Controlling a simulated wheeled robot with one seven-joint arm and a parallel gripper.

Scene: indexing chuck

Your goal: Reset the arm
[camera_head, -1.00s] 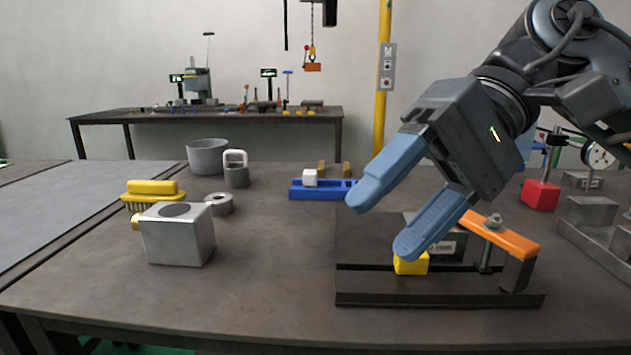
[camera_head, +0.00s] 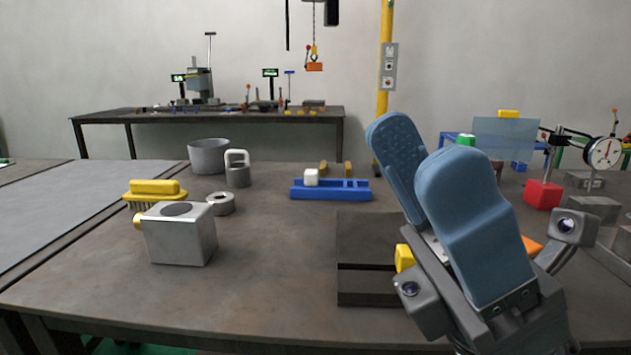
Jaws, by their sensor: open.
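My gripper (camera_head: 420,150) is at the right front of the bench in the head view, large and close to the camera. Its two blue fingers point up and to the left, apart from each other, with nothing seen between them. Behind it, the dark fixture plate (camera_head: 365,240) is partly hidden, with a yellow block (camera_head: 404,258) and an edge of an orange bar (camera_head: 532,246) showing. A metal block with a round bore (camera_head: 178,238) stands on the bench to the left.
A yellow brush (camera_head: 155,190), metal ring (camera_head: 220,203), grey bowl (camera_head: 208,157) and blue rack (camera_head: 330,190) with a white cube stand on the bench (camera_head: 270,290). The bench's front middle is clear.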

